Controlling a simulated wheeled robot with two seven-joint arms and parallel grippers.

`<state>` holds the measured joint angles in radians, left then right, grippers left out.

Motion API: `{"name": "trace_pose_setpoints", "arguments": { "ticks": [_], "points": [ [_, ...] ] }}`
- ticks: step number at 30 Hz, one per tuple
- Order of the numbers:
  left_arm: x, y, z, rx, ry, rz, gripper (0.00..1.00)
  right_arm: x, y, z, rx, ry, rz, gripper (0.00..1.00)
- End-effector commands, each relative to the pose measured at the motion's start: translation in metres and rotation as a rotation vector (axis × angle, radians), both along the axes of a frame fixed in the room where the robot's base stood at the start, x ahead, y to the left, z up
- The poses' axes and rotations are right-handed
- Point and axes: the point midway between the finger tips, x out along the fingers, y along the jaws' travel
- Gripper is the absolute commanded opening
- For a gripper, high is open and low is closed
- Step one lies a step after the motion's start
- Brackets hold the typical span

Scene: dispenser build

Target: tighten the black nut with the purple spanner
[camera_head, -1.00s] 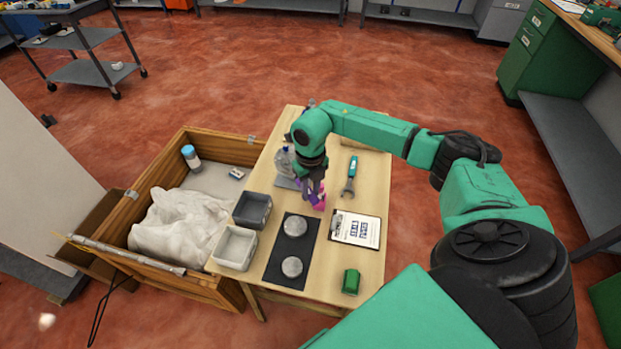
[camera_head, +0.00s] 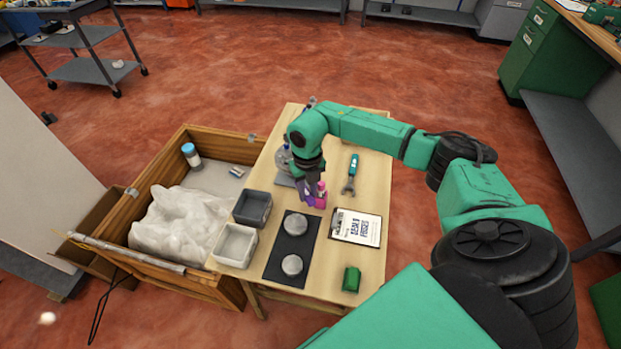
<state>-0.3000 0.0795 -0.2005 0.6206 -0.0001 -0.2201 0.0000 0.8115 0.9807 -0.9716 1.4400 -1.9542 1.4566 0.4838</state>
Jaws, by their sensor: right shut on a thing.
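My right gripper (camera_head: 309,193) is over the far-middle part of the wooden table (camera_head: 372,262), pointing down. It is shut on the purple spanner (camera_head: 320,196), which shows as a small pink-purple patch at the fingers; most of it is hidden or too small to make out. A clear dispenser (camera_head: 283,160) on a grey base stands just left of the gripper, partly behind my arm. I cannot make out the black nut. My left gripper is not in view.
A teal-handled spanner (camera_head: 350,175) lies right of the gripper. Nearer are a clipboard (camera_head: 357,228), a black mat (camera_head: 285,270) with two round metal discs, a green block (camera_head: 351,279), a dark bin (camera_head: 252,208) and a light bin (camera_head: 235,247). A wooden crate (camera_head: 152,162) stands left.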

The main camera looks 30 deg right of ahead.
Motion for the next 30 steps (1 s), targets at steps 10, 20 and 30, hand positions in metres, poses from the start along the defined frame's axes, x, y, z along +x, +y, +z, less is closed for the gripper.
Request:
{"name": "trace_pose_setpoints", "arguments": {
  "ticks": [10, 20, 30],
  "points": [
    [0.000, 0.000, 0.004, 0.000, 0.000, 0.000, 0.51, 0.003, 0.014, 0.001, 0.000, -0.001, -0.102, 0.00],
    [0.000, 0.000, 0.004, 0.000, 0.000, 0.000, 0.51, 0.003, 0.017, 0.000, 0.000, -0.001, -0.132, 0.00],
    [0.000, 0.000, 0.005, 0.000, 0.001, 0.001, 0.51, 0.006, 0.025, 0.001, 0.001, -0.001, -0.192, 0.00]
  ]
}}
